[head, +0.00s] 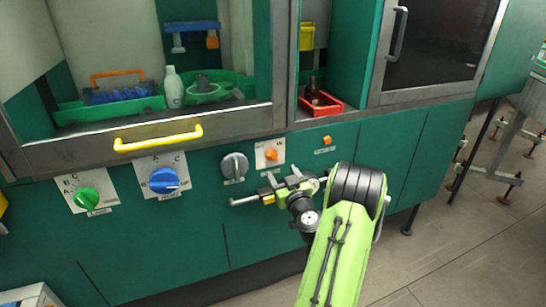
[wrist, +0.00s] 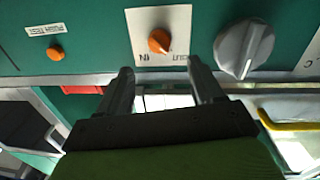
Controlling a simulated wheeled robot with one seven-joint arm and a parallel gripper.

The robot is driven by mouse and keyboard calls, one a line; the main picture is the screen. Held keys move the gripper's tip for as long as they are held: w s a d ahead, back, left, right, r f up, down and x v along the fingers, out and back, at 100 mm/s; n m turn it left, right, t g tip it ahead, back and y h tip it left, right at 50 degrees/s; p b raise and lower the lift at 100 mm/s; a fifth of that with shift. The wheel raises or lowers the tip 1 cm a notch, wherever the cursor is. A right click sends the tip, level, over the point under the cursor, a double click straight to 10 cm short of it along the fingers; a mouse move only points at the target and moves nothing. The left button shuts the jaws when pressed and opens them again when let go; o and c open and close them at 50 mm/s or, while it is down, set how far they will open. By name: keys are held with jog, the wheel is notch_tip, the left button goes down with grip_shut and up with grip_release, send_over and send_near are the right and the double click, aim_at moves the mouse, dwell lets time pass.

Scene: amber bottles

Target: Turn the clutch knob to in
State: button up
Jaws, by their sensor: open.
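The clutch knob is likely the small orange knob (head: 271,154) on a white plate (head: 278,163) in the green front panel. In the wrist view the orange knob (wrist: 159,40) stands on its white plate (wrist: 178,17), which has an "IN" label at lower left and another label at lower right. My gripper (head: 253,191) is in front of the panel, just below the plate in the head view. In the wrist view my gripper (wrist: 160,70) is open and empty, its fingers apart on either side below the knob, not touching it.
A grey dial (head: 235,166) sits left of the plate, with blue (head: 164,181) and green (head: 87,199) knobs further left. An orange button (head: 327,140) is to the right. A yellow handle (head: 158,138) juts out above. A red tray (head: 320,107) sits in the opening above.

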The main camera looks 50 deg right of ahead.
aim_at(274, 158)
jog(key=p+x, duration=0.3)
jog(key=x, duration=0.6)
jog(key=shift+c, duration=0.4)
jog(key=c, duration=1)
